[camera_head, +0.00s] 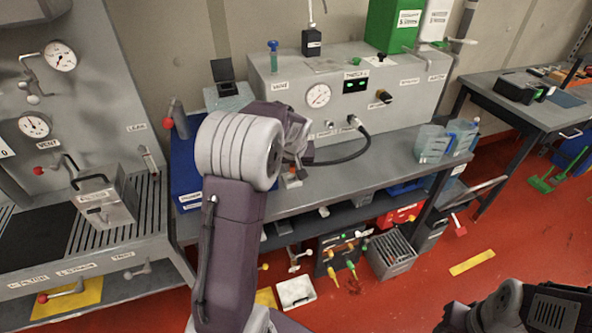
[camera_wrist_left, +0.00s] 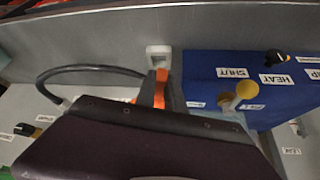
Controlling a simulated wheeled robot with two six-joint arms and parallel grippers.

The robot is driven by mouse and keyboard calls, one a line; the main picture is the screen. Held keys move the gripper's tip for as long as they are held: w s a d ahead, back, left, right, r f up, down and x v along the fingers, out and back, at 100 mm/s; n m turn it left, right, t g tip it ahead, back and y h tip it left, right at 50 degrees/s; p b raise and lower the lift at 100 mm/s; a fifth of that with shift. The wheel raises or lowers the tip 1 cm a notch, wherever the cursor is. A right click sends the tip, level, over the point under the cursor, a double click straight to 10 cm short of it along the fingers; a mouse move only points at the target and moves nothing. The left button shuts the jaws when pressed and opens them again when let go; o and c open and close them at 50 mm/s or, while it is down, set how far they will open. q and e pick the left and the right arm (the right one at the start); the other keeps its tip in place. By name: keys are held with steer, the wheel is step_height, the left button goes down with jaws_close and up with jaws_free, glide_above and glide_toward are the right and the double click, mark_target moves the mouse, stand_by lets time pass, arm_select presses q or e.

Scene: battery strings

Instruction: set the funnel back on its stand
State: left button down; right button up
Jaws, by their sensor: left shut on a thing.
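My left gripper (camera_head: 294,168) is over the middle bench, near its front edge, mostly hidden by my own forearm in the head view. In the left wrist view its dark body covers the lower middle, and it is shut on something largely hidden. An orange piece (camera_wrist_left: 161,76) shows at its tip, close to a small pale block with an opening (camera_wrist_left: 158,51). I cannot tell whether the orange piece is part of the funnel, or whether it touches the block. No funnel shape or stand is clear. Part of my right arm shows at the lower right; its gripper is unclear.
A blue panel (camera_wrist_left: 225,68) with labels and a yellow knob (camera_wrist_left: 246,90) is beside the gripper. A black hose (camera_head: 345,158) loops from the grey gauge box (camera_head: 419,99) behind. Clear jugs (camera_head: 432,145) stand at the bench's right end. The bench front between is clear.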

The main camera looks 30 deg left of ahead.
mark_target(292, 172)
arm_select(q)
steer(key=shift+r+p, duration=0.2)
steer(key=shift+p, duration=0.6)
step_height(292, 172, down, 4)
steer(key=b, duration=0.2)
steer(key=shift+g+b, duration=0.3)
steer(key=shift+f+b, duration=0.45)
steer(key=shift+f, duration=0.05)
steer(key=shift+f+b, duration=1)
steer(key=shift+f, duration=0.1)
steer(key=c, duration=1.3)
jaws_free()
steer(key=shift+c, duration=0.2)
